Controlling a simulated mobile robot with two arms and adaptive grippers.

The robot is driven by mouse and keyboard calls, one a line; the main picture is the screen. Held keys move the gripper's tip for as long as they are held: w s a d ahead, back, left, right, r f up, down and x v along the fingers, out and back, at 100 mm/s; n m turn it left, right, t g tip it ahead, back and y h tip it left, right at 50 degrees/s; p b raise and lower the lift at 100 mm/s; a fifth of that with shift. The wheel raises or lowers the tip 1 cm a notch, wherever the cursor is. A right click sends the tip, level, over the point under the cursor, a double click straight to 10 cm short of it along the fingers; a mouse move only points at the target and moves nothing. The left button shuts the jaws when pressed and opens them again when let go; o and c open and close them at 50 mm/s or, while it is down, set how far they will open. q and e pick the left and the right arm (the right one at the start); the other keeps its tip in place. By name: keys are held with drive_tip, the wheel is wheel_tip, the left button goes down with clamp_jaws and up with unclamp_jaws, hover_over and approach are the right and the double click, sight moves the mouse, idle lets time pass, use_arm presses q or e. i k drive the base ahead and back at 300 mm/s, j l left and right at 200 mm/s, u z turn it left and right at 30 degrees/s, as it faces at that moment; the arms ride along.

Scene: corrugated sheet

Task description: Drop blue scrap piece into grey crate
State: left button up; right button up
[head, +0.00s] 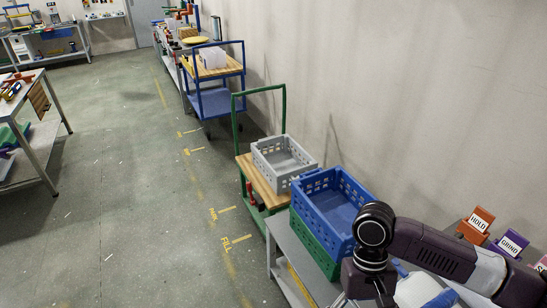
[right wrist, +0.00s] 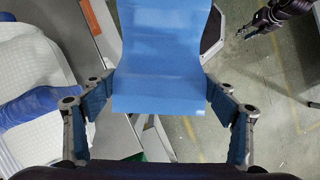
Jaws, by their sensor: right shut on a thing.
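The blue scrap piece (right wrist: 160,50) is a flat, slightly bent blue sheet in the right wrist view. My right gripper (right wrist: 160,84) is shut on it, one finger at each side edge. In the head view my right arm covers the lower right, and the fingers are hidden. The grey crate (head: 283,158) stands on a green-framed wooden cart, with its inside visible and apparently empty. My right arm is nearer to me than the crate, to its lower right. A dark gripper, apparently my left one (right wrist: 246,32), shows at the upper right of the right wrist view; its jaws are unclear.
A blue crate (head: 318,205) on a green crate (head: 312,243) stands between my right arm and the grey crate. The cart's green handle (head: 284,105) rises behind the grey crate. Labelled bins (head: 475,225) stand at right by the wall.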

sight(283, 162)
drive_tip(key=i+j, duration=0.25)
drive_tip(key=i, duration=0.25)
drive_tip(key=i+j, duration=0.2)
drive_tip(key=i, duration=0.3)
drive_tip(key=i+j, duration=0.25)
drive_tip(key=i, duration=0.25)
drive_tip(key=i+j+u, duration=0.1)
drive_tip(key=i+j, duration=0.15)
drive_tip(key=i, duration=0.25)
drive_tip(key=i+j, duration=0.15)
drive_tip(key=i, duration=0.35)
